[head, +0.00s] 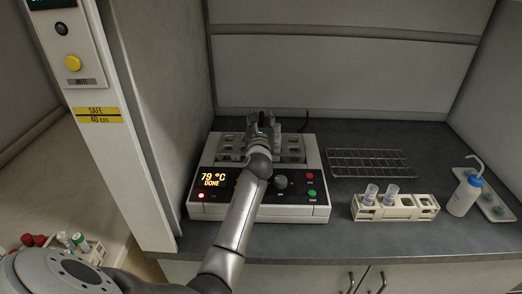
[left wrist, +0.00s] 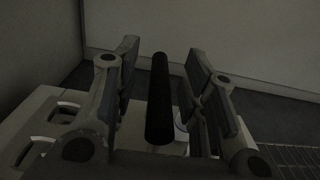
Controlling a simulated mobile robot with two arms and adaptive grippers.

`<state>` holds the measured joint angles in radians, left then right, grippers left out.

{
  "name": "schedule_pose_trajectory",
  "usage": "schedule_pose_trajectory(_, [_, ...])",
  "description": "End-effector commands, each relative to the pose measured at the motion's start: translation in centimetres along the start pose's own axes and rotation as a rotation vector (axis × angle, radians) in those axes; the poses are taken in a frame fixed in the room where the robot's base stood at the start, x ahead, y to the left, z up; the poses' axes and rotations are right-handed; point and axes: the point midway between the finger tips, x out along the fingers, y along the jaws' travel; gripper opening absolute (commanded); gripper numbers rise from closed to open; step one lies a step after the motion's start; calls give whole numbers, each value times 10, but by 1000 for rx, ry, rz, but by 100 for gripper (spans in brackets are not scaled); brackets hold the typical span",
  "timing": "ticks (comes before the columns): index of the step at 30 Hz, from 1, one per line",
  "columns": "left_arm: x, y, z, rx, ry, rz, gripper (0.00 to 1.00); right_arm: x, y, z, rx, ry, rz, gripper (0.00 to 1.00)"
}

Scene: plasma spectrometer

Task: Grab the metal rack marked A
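My left gripper (head: 264,127) is over the heating block (head: 262,210), whose display reads 79 °C DONE. In the left wrist view the two fingers of my left gripper (left wrist: 162,72) are apart, one on each side of a dark bar (left wrist: 159,100) that looks like a handle. Gaps show between bar and fingers. Metal racks (head: 230,147) sit in the heating block, with vials behind my gripper. My arm hides the middle of the block. I cannot read a mark A on any rack. My right gripper is not in view.
An empty wire rack (head: 372,151) lies right of the block. In front of it stands a beige holder (head: 395,213) with two vials. A wash bottle (head: 463,197) and a white tray (head: 497,208) are at the far right. The hood post (head: 128,160) rises at the left.

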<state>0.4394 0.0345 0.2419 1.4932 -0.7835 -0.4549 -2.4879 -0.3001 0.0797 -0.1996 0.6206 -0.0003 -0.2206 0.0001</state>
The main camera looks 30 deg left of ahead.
Motion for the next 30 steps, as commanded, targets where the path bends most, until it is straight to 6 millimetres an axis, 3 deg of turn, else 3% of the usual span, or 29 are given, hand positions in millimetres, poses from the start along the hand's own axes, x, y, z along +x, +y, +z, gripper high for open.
schedule_pose_trajectory(1, [0,0,0,0,0,0,38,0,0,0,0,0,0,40])
schedule_pose_trajectory(10, [0,0,0,-1,1,0,0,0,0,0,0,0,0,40])
schedule_pose_trajectory(30, [0,0,7,-1,-6,0,0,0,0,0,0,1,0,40])
